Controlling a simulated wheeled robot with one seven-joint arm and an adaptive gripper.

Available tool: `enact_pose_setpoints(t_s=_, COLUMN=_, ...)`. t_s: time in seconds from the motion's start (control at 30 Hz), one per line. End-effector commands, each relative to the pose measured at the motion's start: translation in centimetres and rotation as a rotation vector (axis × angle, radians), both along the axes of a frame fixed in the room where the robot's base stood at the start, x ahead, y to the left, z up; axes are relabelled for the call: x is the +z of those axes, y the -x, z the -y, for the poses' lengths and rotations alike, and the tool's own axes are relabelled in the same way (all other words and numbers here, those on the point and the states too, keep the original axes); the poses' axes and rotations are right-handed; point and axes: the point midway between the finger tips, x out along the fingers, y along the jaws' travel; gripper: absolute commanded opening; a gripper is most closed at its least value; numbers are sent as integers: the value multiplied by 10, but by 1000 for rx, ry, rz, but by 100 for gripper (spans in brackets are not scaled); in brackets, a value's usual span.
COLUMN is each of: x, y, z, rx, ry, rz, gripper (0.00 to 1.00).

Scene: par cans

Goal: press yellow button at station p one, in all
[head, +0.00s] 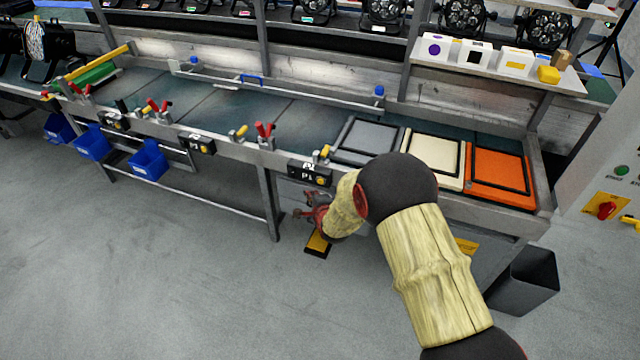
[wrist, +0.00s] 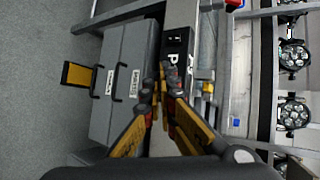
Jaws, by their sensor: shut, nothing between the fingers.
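The black P1 panel (head: 309,173) is on the front edge of the bench, with its round yellow button (head: 320,181) at its right end. My gripper (head: 314,211) is below and in front of the panel in the head view. In the wrist view the P1 panel (wrist: 177,47) lies just beyond the fingertips, and my gripper (wrist: 161,72) is shut and empty. The fingers cover the lower end of the panel there, and the button does not show. I cannot tell whether the fingertips touch the panel.
A clamp with a yellow handle (head: 324,153) stands above the panel. Red-handled clamps (head: 265,134) are to its left. Grey, cream and orange trays (head: 500,178) lie on the bench. Grey drawers (wrist: 126,80) are under it. A black-and-yellow pedal (head: 318,244) is on the floor.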

Motion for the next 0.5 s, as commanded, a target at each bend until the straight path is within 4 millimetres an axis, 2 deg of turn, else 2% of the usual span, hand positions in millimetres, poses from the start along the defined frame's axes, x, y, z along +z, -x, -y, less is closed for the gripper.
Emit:
enact_pose_setpoints(t_s=0.03, x=-19, y=1, z=-7, rx=-9, ry=-39, rz=-1, gripper=0)
enact_pose_setpoints(t_s=0.13, x=-38, y=2, z=-16, rx=-27, ry=-103, rz=3, gripper=0)
enact_pose_setpoints(t_s=0.27, x=-47, y=3, z=-20, rx=-38, ry=-142, rz=6, gripper=0)
enact_pose_setpoints(t_s=0.5, x=-47, y=3, z=-20, rx=-38, ry=-145, rz=6, gripper=0)
